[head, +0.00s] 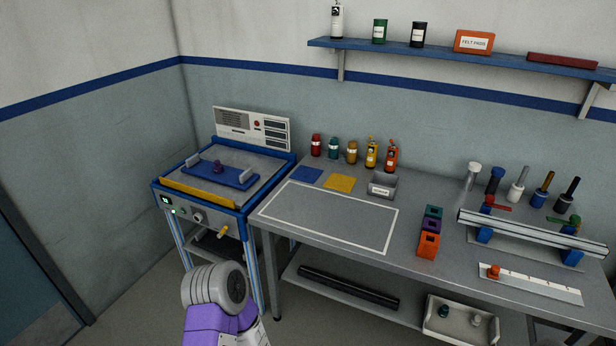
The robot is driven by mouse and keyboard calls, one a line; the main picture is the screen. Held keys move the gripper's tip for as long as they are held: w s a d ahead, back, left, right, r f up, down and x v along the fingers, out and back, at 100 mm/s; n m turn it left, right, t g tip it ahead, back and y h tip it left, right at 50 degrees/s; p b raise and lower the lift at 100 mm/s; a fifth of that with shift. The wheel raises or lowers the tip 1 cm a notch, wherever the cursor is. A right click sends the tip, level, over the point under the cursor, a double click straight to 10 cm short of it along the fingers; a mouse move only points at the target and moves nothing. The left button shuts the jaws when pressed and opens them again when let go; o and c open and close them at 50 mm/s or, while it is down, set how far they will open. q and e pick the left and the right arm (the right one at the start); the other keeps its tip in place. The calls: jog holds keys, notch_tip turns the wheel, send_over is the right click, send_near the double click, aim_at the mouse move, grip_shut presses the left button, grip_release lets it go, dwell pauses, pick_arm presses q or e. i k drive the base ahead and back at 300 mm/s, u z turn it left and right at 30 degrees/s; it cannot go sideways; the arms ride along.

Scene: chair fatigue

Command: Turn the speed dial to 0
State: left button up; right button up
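A blue-framed machine (277,168) stands against the wall at the left of the bench. Its front panel carries a small round grey dial (198,217), which I take to be the speed dial. Its setting and any markings are too small to read. A lit green lamp (173,211) and a small display or switch (166,200) sit to its left. A yellow-ended knob or lever (223,231) sticks out to its right. Part of my arm, grey and purple, rises at the bottom below the machine, apart from the dial in the picture. Neither gripper shows.
The grey bench (400,248) runs to the right, with several bottles, coloured blocks and a rail fixture (530,232) on it. A white-outlined area on the bench is clear. A wall shelf (450,56) hangs above. Floor shows left of the machine.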

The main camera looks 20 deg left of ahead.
aim_at(198, 218)
jog(key=u, duration=2)
jog(key=i, duration=0.65)
jog(key=u, duration=0.65)
jog(key=i, duration=1.45)
jog(key=z, duration=0.95)
jog(key=i, duration=0.4)
jog(key=z, duration=0.3)
